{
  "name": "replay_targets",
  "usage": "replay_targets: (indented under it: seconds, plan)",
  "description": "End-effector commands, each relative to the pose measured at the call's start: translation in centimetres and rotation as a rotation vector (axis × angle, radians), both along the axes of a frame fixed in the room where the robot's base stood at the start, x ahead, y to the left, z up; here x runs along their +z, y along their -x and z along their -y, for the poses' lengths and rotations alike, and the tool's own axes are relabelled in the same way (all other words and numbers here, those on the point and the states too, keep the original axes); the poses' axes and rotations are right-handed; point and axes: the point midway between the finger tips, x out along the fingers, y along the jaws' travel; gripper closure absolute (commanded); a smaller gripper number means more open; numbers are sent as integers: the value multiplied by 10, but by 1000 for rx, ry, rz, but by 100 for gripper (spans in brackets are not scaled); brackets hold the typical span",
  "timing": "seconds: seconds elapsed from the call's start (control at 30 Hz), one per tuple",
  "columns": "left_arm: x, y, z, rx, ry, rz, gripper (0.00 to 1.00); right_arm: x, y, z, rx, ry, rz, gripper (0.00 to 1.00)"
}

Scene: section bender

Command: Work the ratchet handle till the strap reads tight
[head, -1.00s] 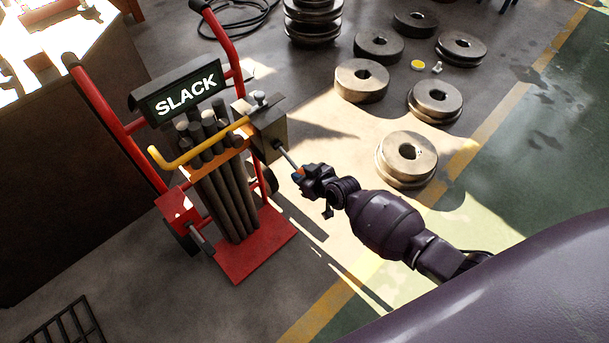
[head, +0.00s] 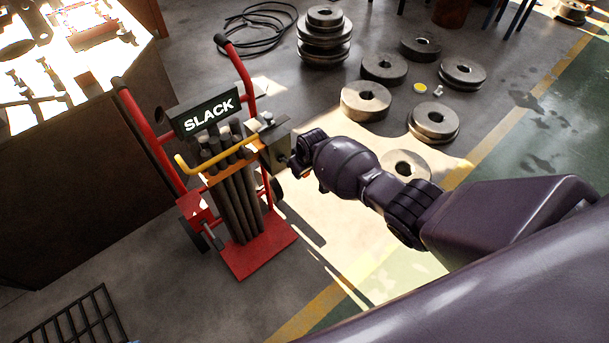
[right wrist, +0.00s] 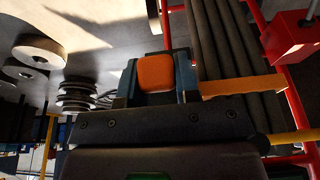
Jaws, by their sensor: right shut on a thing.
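A red hand truck (head: 265,250) holds a bundle of dark bars (head: 238,205) upright. An orange strap (head: 222,165) runs round the bundle to a metal ratchet box (head: 276,150); it also shows in the right wrist view (right wrist: 243,86). The sign (head: 209,114) above reads SLACK. My right gripper (head: 297,165) is beside the box, on its right. In the right wrist view it is shut on the ratchet handle's orange grip (right wrist: 156,72). The handle's rod is hidden in the head view. My left gripper is out of view.
A yellow bar (head: 190,168) sticks out in front of the bundle. Several metal discs (head: 365,100) lie on the floor at right, with a stack (head: 324,45) behind. A workbench (head: 70,150) stands at left, a black grate (head: 70,325) at lower left.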

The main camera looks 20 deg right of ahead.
Motion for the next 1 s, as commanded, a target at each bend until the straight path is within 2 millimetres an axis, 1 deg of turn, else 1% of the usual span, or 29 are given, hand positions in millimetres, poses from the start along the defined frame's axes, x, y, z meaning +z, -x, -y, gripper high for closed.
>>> replay_targets:
  seconds: [0.07, 0.33, 0.9, 0.93, 1.0]
  plan:
    - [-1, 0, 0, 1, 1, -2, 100, 6, -3, -1, 1, 17, -43, 100]
    - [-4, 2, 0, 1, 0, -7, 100, 14, -7, -3, 0, 52, -143, 100]
    - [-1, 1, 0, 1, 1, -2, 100, 18, -9, -3, 0, 61, -170, 100]
    - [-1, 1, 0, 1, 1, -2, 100, 18, -9, -3, 0, 62, -170, 69]
    - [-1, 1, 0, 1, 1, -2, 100, 18, -9, -3, 0, 61, -169, 58]
